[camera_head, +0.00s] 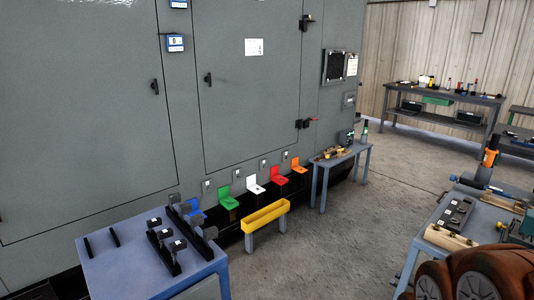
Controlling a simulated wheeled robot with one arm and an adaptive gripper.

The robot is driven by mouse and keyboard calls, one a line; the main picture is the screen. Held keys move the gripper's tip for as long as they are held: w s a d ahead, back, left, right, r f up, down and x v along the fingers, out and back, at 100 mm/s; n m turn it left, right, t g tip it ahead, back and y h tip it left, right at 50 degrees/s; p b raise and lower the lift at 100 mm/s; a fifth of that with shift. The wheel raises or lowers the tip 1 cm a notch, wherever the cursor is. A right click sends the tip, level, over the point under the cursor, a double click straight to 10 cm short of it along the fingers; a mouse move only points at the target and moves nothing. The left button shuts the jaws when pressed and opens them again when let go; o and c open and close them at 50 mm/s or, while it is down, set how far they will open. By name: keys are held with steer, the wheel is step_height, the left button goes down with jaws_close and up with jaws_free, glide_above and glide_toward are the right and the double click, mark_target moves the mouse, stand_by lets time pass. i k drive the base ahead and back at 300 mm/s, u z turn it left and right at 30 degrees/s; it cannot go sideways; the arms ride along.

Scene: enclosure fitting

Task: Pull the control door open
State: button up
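A large grey enclosure fills the left and middle of the view. Its middle door (235,110) is flush with the front and looks shut. It has a small black handle (208,80) at its left edge, a white label, and black hinge-like fittings (303,123) at its right edge. A wider door (80,120) to the left also looks shut, with a black handle (154,87) near its right edge. No readable lettering shows which one is the control door. My gripper is not in view.
A blue-grey table (150,275) with black fittings stands before the enclosure at lower left. A yellow trough (266,214) and a small bench (343,159) stand along its foot. A cluttered bench (425,232) is at lower right. Concrete floor (325,240) between is clear.

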mark_target(251, 50)
steer(key=i, duration=3.25)
steer(key=u, duration=2.75)
